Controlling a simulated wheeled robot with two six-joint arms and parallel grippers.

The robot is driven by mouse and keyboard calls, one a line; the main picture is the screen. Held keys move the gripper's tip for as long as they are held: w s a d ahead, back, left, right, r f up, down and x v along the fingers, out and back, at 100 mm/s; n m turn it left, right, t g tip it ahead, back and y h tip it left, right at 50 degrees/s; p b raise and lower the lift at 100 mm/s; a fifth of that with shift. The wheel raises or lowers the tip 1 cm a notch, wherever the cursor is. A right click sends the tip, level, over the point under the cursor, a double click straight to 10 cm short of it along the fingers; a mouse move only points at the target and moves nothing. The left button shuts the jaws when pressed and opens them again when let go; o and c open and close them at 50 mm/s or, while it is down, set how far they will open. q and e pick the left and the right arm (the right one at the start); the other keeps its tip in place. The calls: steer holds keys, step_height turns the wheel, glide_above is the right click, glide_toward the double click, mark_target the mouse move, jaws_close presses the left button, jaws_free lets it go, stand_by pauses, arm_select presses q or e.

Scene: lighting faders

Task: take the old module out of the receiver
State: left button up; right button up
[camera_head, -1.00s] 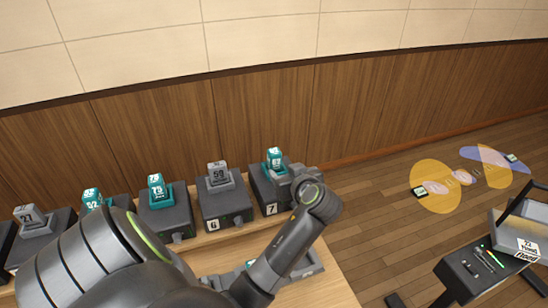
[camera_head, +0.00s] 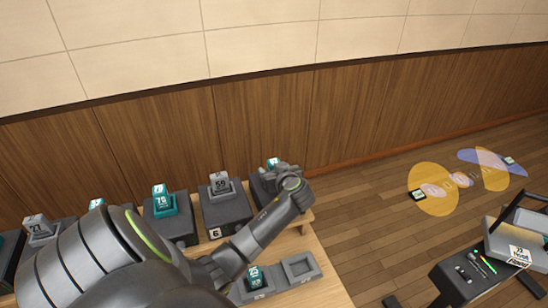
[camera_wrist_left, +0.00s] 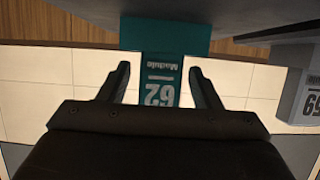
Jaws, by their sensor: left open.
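A teal module marked 62 (camera_wrist_left: 162,80) stands in the far-right dark receiver (camera_head: 258,190); its top also shows in the head view (camera_head: 273,163). My left gripper (camera_wrist_left: 159,70) is open, with one finger on each side of the module and small gaps visible between. In the head view my left gripper (camera_head: 284,176) is at that receiver and hides much of it. A teal module marked 25 (camera_head: 254,276) sits in the left slot of a grey tray (camera_head: 279,283). My right gripper is not in view.
A row of similar receivers runs left, including one with a grey module marked 59 (camera_head: 219,184) and one with a teal module (camera_head: 159,200). The tray's right slot (camera_head: 301,268) looks empty. A dark cart (camera_head: 470,275) stands at the right, with open floor between.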

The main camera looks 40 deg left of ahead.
arm_select(q)
steer(key=c, duration=1.1)
